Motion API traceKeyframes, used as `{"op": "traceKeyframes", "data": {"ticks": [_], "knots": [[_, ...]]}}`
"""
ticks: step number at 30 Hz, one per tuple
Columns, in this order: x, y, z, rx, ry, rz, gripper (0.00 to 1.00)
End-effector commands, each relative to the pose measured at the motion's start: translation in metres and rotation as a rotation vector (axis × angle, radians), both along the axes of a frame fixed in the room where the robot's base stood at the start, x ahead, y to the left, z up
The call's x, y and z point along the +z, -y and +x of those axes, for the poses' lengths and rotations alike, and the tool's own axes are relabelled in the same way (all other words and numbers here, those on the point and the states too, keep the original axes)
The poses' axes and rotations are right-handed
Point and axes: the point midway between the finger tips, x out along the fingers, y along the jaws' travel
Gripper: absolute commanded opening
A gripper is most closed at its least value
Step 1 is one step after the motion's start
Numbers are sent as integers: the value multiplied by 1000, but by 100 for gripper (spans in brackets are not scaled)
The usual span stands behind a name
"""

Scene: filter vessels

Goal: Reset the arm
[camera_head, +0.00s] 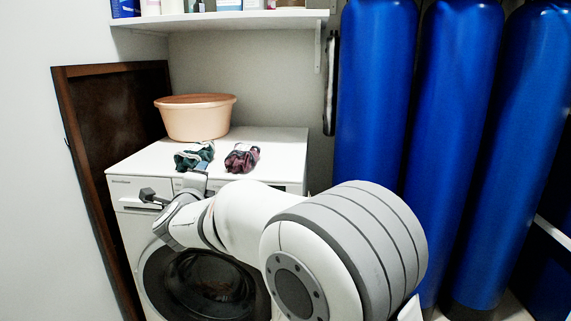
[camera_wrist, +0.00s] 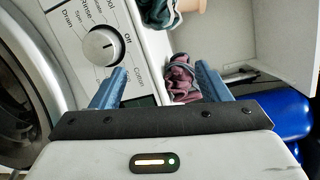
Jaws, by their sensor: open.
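My arm reaches forward to the front of a white washing machine (camera_head: 125,167), which also shows in the wrist view (camera_wrist: 138,42). In the wrist view my gripper (camera_wrist: 162,88) is open, with its two blue fingers apart and nothing between them that it holds. The machine's control dial (camera_wrist: 102,43) lies just beyond the left finger, its pointer near the word "Off". In the head view my arm hides part of the machine's front and control panel, and the gripper's fingers are hard to make out.
A teal cloth (camera_head: 194,156) and a maroon cloth (camera_head: 242,157) lie on the machine's top, before a peach basin (camera_head: 196,118). Several blue vessels (camera_head: 375,90) stand at right. A shelf (camera_head: 225,19) hangs above. A brown wooden frame (camera_head: 88,170) leans at left.

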Motion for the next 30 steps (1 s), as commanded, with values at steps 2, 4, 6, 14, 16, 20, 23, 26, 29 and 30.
{"op": "traceKeyframes", "data": {"ticks": [2, 4, 6, 14, 16, 20, 23, 26, 29, 30], "knots": [[50, 29, 1, 69, -18, -121, 69], [71, 50, -3, 138, -40, -238, 69], [88, 73, -11, 207, -66, -358, 69], [129, 164, -69, 462, -205, -803, 69], [135, 192, -92, 532, -257, -918, 69], [144, 244, -143, 673, -371, -1118, 69], [150, 284, -189, 788, -474, -1254, 69], [155, 321, -236, 904, -583, -1360, 69], [158, 350, -277, 1007, -680, -1432, 69], [158, 358, -291, 1040, -712, -1450, 69]]}}
